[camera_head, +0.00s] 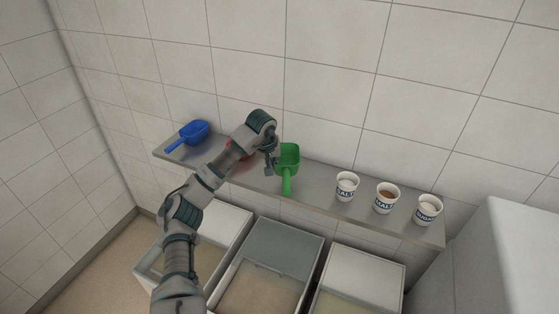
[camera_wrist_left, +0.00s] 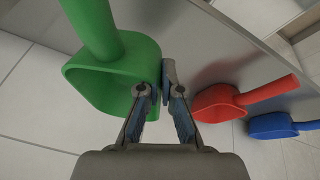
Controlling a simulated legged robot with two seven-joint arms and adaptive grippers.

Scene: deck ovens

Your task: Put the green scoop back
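The green scoop (camera_head: 289,157) is at the shelf, its bowl facing up toward the head camera and its handle pointing to the shelf's front edge. It shows large in the left wrist view (camera_wrist_left: 92,72). My left gripper (camera_head: 271,162) is at the left side of the bowl. Whether the scoop rests on the shelf is unclear. My right gripper is not in view.
A red scoop (camera_wrist_left: 222,102), mostly behind my arm in the head view, and a blue scoop (camera_head: 195,131) lie left on the shelf (camera_head: 320,182). Three labelled cups (camera_head: 387,198) stand on its right. Bins (camera_head: 277,250) stand below. Bare shelf lies between green scoop and cups.

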